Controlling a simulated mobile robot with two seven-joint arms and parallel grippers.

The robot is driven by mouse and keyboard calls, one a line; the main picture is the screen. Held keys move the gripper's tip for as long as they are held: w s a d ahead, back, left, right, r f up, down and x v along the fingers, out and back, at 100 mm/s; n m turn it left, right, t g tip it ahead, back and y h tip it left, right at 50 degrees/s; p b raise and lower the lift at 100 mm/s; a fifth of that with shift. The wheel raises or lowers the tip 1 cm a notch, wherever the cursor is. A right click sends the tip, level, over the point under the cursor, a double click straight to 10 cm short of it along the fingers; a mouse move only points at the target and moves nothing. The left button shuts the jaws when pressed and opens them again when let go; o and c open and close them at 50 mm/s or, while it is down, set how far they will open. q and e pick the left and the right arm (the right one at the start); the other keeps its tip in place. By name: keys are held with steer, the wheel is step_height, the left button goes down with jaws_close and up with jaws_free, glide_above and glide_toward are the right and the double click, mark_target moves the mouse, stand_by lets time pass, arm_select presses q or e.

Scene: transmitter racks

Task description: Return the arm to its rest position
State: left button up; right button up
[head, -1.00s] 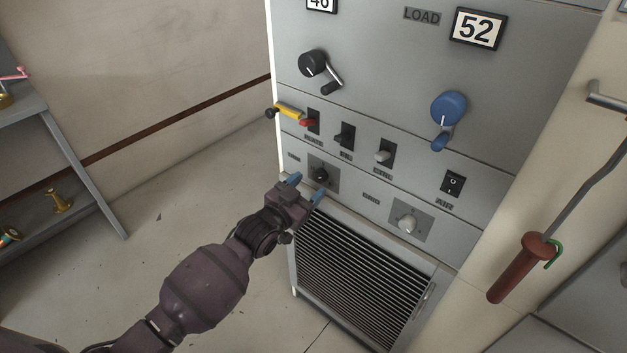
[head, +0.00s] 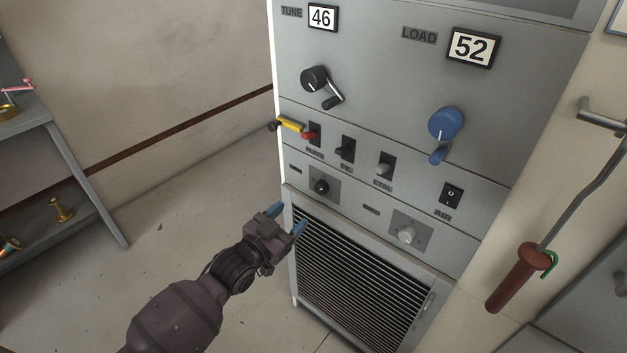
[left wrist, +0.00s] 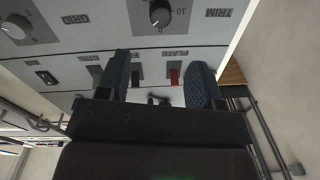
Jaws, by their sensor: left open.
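My left arm comes in from the lower left in the head view. Its gripper (head: 286,218) is open and empty, its blue-tipped fingers apart, in front of the upper left edge of the louvred grille. It touches nothing that I can see. In the left wrist view the two blue fingers (left wrist: 160,80) are spread, with the panel beyond them. A small black knob (head: 321,187) on the grey rack (head: 400,75) sits above and right of the gripper. My right gripper is not in view.
A red-brown handle (head: 518,278) hangs at right. A grey shelf (head: 85,175) stands at left. Open floor (head: 190,215) lies between shelf and rack.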

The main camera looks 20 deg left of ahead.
arm_select(q)
steer(key=shift+f, duration=0.1)
steer(key=s+a+f+n+g+y+p, duration=0.1)
steer(key=s+f, duration=0.4)
steer(key=s, duration=0.8)
steer(key=s+a+f+n+g+y+p, duration=0.2)
steer(key=s+a+f+n+g+y, duration=0.1)
steer(key=s, duration=1.1)
step_height(320, 180, down, 3)
steer(key=g+y, duration=0.1)
steer(key=g, duration=0.1)
steer(key=shift+s+a+n+g, duration=0.15)
steer(key=shift+s+n+g, duration=0.1)
steer(key=shift+n+g, duration=0.05)
steer(key=shift+f, duration=0.1)
